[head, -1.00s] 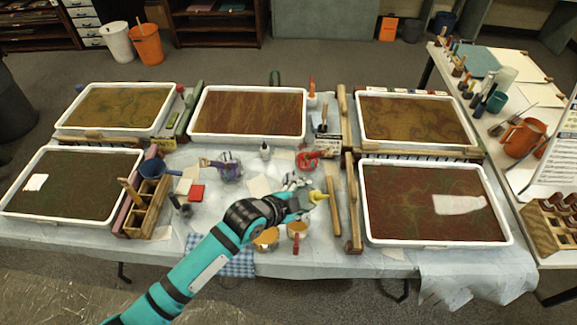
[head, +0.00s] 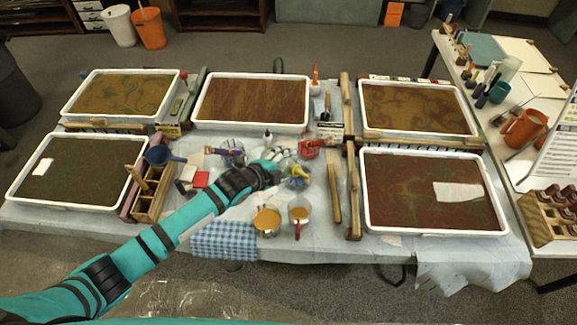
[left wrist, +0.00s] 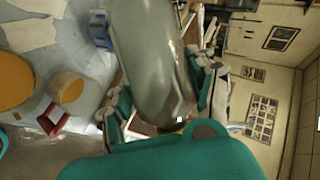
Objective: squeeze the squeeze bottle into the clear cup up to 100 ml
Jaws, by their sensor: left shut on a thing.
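My left gripper (head: 279,172) is shut on the squeeze bottle. In the left wrist view the bottle is a large grey translucent body (left wrist: 150,65) between the fingers. In the head view my gripper mostly hides it; a small yellow tip (head: 301,169) shows beyond the fingers. A clear cup with blue parts (head: 296,184) stands just below and beside that tip, partly overlapped by it. I cannot tell whether the tip is over its opening or whether it holds liquid. A blue handle (left wrist: 100,30) shows beside the bottle in the left wrist view. My right gripper is not in view.
A purple-handled clear cup (head: 229,152) and a red one (head: 309,148) stand behind. Two orange-filled cups (head: 267,221) (head: 299,214) stand in front. A small white bottle (head: 267,138) stands between trays. Wooden bars (head: 335,192) and a marbling tray (head: 366,205) bound the right side.

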